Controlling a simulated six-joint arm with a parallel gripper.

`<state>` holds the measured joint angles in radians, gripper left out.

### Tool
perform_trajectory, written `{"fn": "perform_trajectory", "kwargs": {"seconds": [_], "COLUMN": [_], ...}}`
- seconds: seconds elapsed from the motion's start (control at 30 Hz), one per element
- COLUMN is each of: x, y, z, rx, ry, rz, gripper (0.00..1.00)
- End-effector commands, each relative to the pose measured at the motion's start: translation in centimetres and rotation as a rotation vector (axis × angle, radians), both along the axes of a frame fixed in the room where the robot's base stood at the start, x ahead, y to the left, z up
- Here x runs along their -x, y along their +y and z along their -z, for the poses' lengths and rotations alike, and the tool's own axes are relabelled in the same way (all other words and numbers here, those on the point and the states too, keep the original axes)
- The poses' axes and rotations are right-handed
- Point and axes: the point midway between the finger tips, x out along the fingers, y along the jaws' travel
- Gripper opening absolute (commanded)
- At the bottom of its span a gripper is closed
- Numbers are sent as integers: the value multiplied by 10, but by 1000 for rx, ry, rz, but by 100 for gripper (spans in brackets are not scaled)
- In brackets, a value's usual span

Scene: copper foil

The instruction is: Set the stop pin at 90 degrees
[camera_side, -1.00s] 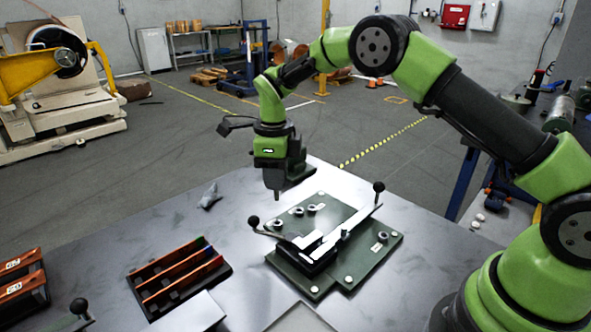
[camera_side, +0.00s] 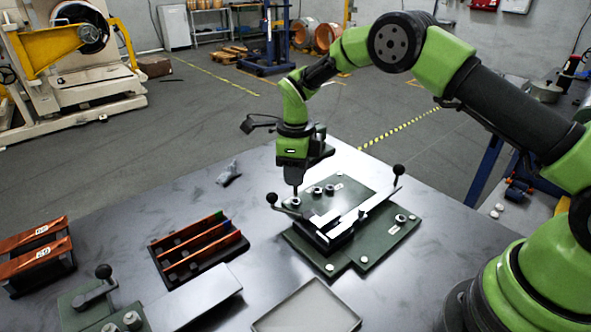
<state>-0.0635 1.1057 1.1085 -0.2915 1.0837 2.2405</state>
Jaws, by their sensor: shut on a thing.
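The green bending fixture (camera_side: 366,262) lies on the grey table, with a pale metal bar and a black-knobbed lever (camera_side: 398,172) across it. Several round bushings stand along its far-left side. My gripper (camera_side: 296,184) is shut on a thin, dark pin (camera_side: 295,190), mostly hidden in the jaws. The pin points down over the leftmost bushing (camera_side: 294,202), its lower end at or just above the opening. I cannot tell whether it has entered. Two other bushings (camera_side: 317,191) (camera_side: 329,189) stand to the right, apart from the gripper. Angle labels are too small to read.
A black rack with orange dividers (camera_side: 200,248) stands left of the fixture. A shallow grey tray (camera_side: 306,308) lies in front. Another green fixture (camera_side: 85,302) with a knobbed lever is at front left. A small grey object (camera_side: 229,174) lies behind the rack.

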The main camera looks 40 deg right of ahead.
Motion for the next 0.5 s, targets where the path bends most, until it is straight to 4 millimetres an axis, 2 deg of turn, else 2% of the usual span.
{"fn": "perform_trajectory", "kwargs": {"seconds": [0.5], "x": [0], "y": [0], "z": [7], "rx": [1], "ry": [-1], "rz": [-1], "gripper": [0]}}
